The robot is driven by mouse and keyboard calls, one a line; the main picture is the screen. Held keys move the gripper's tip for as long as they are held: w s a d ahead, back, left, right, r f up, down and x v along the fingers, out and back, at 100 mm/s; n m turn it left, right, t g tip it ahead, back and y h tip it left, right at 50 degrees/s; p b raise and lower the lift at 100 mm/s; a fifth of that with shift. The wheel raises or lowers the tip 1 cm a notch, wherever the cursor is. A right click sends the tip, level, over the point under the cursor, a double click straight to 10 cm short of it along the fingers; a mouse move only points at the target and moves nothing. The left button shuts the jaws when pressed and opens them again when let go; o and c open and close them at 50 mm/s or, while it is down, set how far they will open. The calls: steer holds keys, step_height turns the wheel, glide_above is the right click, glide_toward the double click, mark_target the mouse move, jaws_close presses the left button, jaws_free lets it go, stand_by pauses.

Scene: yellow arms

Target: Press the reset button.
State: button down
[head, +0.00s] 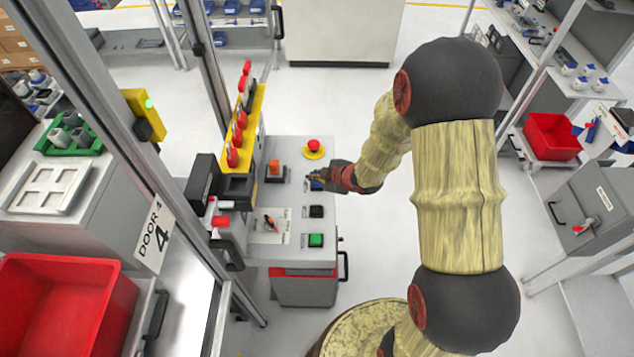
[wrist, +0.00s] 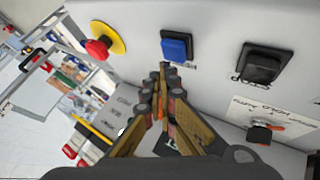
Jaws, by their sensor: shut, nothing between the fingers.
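A blue square button (wrist: 177,47) in a black frame sits on the grey control panel (wrist: 135,20), at the upper middle of the wrist view. No readable label shows beside it. My gripper (wrist: 164,75) is shut and empty. Its fingertips are just below the blue button in the wrist view; I cannot tell whether they touch the panel. In the head view my gripper (head: 312,178) reaches left over the panel, with a bit of the blue button (head: 316,186) showing beneath it.
A red emergency stop (wrist: 99,47) on a yellow disc and a black button (wrist: 263,65) flank the blue one. The panel also carries an orange button (head: 274,168), a green button (head: 316,240) and a rotary switch (head: 269,222). A guard-frame post stands left of the panel.

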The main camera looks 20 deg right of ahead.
mark_target(315, 184)
steer(key=shift+f, duration=0.1)
stand_by(0.3)
steer(key=shift+f+b, duration=0.35)
steer(key=shift+f+b, duration=0.4)
steer(key=shift+f, duration=0.05)
stand_by(0.7)
steer(key=shift+r, duration=0.1)
steer(key=shift+r+p, duration=0.75)
steer(key=shift+r, duration=0.05)
steer(key=shift+r, duration=0.1)
step_height(315, 184, up, 5)
steer(key=p, duration=0.4)
stand_by(0.9)
